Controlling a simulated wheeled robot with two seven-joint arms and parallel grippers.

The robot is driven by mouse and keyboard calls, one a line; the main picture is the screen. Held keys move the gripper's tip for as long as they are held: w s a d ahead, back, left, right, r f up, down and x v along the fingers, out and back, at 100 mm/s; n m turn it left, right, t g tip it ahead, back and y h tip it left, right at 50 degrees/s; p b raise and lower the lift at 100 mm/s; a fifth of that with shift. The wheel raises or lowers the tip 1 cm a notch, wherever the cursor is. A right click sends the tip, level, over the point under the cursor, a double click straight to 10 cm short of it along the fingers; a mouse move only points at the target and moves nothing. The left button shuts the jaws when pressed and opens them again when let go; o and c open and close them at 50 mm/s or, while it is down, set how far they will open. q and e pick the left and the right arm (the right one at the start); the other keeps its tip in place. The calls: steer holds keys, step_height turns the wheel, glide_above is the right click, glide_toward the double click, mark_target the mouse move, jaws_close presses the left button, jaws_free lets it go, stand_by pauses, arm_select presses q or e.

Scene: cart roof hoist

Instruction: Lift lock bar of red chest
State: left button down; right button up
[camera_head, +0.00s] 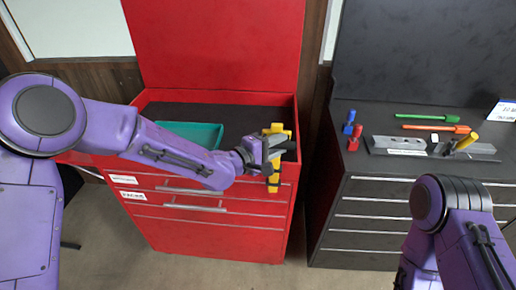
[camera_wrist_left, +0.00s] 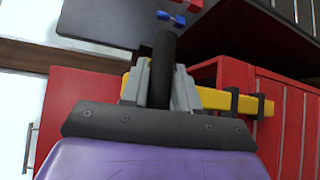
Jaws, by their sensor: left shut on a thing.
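The red chest (camera_head: 220,228) stands at the centre left of the head view with its lid raised. Its yellow lock bar (camera_head: 273,183) is at the front right corner, partly hidden by my left gripper. My left gripper (camera_head: 272,152) is shut on the bar's dark round handle. In the left wrist view, the handle (camera_wrist_left: 162,70) sits between the fingers, and the yellow lock bar (camera_wrist_left: 250,104) runs to the right through black brackets. My right arm shows at the lower right of the head view, but its gripper is out of sight.
A teal tray (camera_head: 190,132) lies inside the red chest. A dark drawer cabinet (camera_head: 350,225) stands to the right, a narrow gap away. On its top are a red object (camera_head: 355,138), a blue one (camera_head: 349,122), green and orange tools, and a grey metal block (camera_head: 405,145).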

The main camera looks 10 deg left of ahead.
arm_select(q)
step_height(320, 180, up, 6)
steer(key=p, duration=0.3)
steer(key=shift+f, duration=0.1)
steer(key=shift+w, duration=0.1)
arm_select(e)
step_height(320, 180, up, 5)
steer(key=shift+f, duration=0.2)
arm_select(q)
steer(key=shift+r, duration=0.2)
steer(key=c, duration=0.9)
jaws_free()
steer(key=shift+c, duration=0.2)
steer(key=shift+f, duration=0.1)
steer(key=shift+s+a, duration=0.3)
steer(key=b+v, duration=0.3)
steer(key=v, duration=0.6)
steer(key=shift+s+a, duration=0.2)
steer(key=shift+s, duration=0.15)
arm_select(e)
step_height(320, 180, down, 3)
steer(key=shift+f, duration=0.2)
